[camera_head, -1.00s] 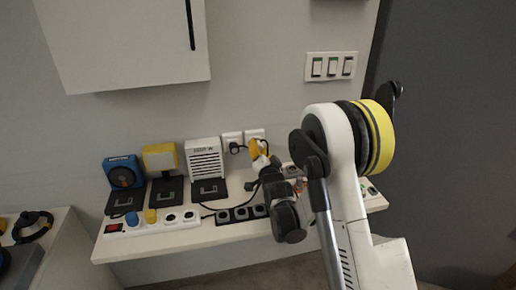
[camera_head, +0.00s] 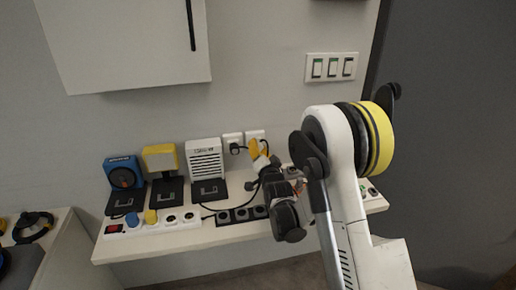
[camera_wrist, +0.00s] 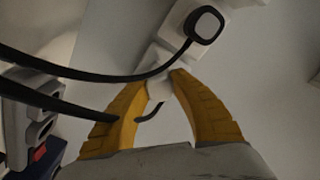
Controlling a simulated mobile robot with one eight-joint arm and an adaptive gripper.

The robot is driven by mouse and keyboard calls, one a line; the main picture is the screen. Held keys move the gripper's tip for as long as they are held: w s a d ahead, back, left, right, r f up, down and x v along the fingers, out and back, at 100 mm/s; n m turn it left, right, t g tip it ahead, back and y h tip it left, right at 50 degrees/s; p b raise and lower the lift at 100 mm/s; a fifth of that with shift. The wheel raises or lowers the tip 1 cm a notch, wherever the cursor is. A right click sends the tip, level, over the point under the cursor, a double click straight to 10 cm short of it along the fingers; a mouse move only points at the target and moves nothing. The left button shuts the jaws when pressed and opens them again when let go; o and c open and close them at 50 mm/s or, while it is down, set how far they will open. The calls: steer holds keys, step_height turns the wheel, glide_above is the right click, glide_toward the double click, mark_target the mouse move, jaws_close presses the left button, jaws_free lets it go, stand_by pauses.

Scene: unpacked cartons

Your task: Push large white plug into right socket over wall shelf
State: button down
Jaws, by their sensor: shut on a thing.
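My gripper (camera_wrist: 158,88) has its two yellow fingers closed on the large white plug (camera_wrist: 158,87), with a black cable coming from it. In the wrist view the plug's far end is up against or very near the white right socket (camera_wrist: 153,58); I cannot tell how deep it sits. In the head view my gripper (camera_head: 259,153) is right in front of the right socket (camera_head: 256,135) on the wall above the shelf, and hides the plug. The left socket (camera_head: 229,138) holds a black plug (camera_wrist: 204,25) with its own cable.
On the wall shelf (camera_head: 180,242) stand a blue device (camera_head: 123,172), a yellow lamp-like device (camera_head: 160,157) and a white grilled box (camera_head: 205,160). Power strips (camera_head: 160,225) line its front edge. A black cable crosses near my fingers. Light switches (camera_head: 332,67) are higher on the wall.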

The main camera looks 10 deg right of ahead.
steer(key=c, duration=1.1)
jaws_free()
steer(key=shift+c, duration=0.2)
steer(key=s, duration=0.7)
steer(key=shift+s, duration=0.25)
